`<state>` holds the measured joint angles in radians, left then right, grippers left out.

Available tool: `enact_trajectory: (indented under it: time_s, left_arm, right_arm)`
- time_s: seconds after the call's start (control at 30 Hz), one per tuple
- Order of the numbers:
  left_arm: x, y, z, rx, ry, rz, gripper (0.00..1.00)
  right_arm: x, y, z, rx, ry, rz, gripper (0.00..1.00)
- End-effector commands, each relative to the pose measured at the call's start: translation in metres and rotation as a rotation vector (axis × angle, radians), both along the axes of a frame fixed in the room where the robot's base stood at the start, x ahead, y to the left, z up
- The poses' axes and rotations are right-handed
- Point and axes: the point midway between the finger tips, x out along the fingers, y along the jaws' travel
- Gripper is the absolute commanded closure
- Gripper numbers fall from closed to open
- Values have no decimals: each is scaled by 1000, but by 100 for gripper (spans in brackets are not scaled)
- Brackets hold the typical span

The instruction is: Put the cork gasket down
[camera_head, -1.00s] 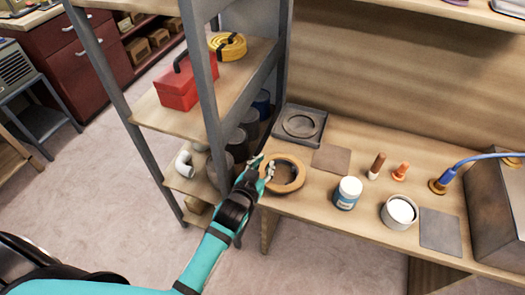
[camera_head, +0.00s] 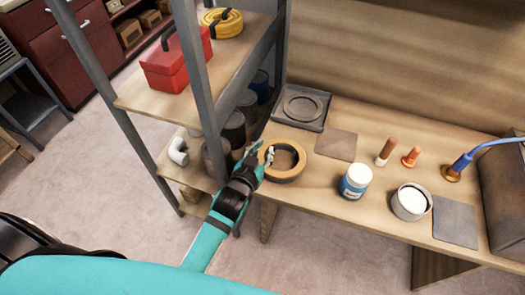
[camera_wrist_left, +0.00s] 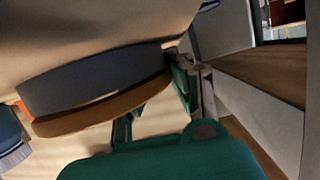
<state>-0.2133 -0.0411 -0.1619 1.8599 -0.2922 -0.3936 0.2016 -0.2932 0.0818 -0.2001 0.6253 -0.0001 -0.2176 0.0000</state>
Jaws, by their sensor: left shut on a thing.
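The cork gasket (camera_head: 288,174) is a thick tan ring at the left front of the wooden bench, near its edge. My left gripper (camera_head: 265,161) is shut on the left side of its rim. In the left wrist view the gasket (camera_wrist_left: 95,122) shows edge-on, with a cork-coloured band and a grey side, against the left gripper's fingers (camera_wrist_left: 160,100). I cannot tell whether it touches the bench top or is held just above it. My right gripper is not in view.
A dark square tray with a round recess (camera_head: 318,123) lies behind the gasket. A brown square sheet (camera_head: 336,145), white-lidded jar (camera_head: 355,181) and round tin (camera_head: 411,203) are to its right. The shelf unit's grey post (camera_head: 198,90) stands close to the left.

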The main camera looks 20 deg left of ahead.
Motion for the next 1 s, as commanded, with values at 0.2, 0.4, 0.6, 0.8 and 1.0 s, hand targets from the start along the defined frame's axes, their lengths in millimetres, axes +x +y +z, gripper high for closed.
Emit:
enact_trajectory:
  time_s: [0.2, 0.4, 0.6, 0.8, 1.0]
  left_arm:
    - [0, 0, -3, 0, 1, 1, 66]
    - [0, 0, -3, 0, 0, 0, 57]
    - [0, 0, 2, 1, -1, 0, 57]
    - [-30, 2, 9, 0, 3, 0, 57]
    - [-72, 4, 21, 0, 3, 0, 57]
  right_arm:
    - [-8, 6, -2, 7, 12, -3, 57]
    - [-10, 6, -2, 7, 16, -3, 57]
    - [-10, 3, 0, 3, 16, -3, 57]
    - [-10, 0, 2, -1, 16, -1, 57]
    - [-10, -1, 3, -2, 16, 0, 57]
